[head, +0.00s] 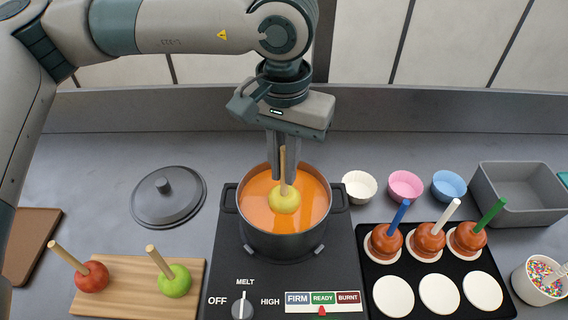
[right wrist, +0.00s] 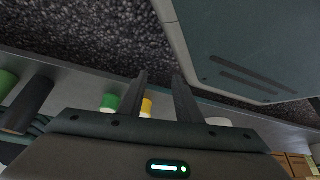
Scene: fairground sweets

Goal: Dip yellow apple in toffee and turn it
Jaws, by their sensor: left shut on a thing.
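The yellow apple (head: 284,199) is on a wooden stick (head: 283,160) inside the dark pot (head: 285,246). Its lower part meets the orange toffee (head: 317,200), and its yellow top shows bare; how deep it sits is hard to tell. My left gripper (head: 283,175) points down over the pot, shut on the stick, with its fingertips just above the apple. The stick is near upright. My right gripper (right wrist: 160,78) shows only in the right wrist view, with its fingers apart and nothing between them.
The stove knob (head: 242,305) points to MELT and the gauge marker (head: 322,310) sits under READY. A black tray (head: 408,269) holds three coated apples and empty white discs. A board (head: 128,295) with red and green apples and a lid (head: 168,197) lie left.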

